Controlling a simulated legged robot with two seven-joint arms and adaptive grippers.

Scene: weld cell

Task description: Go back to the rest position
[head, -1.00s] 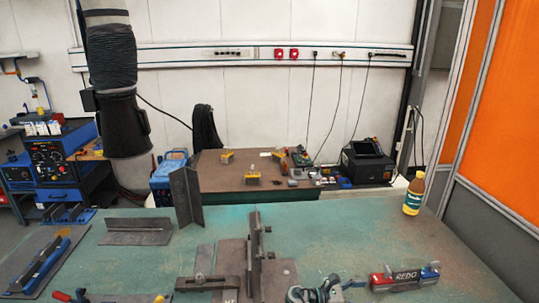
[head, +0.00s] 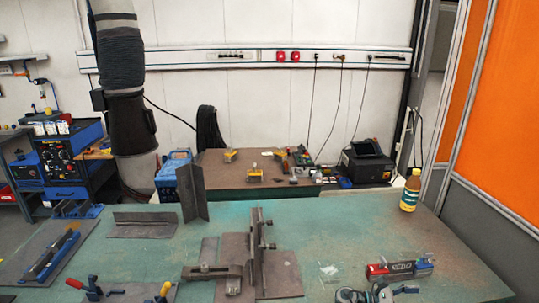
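A dark and metallic shape, which looks like my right gripper (head: 367,295), shows at the bottom edge, right of centre. It is cut off by the frame, and its fingers cannot be made out. It is in front of the red and grey block marked REDO (head: 399,269), and I see nothing clearly held in it. My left gripper is not in view. The green workbench (head: 350,225) lies in front of me.
A steel fixture with upright plates (head: 257,245) stands mid-bench. An angle piece (head: 193,192) and flat bracket (head: 142,225) are behind it. Red-handled (head: 75,283) and yellow-handled (head: 165,288) clamps are front left. A bottle (head: 411,190) stands at the right edge.

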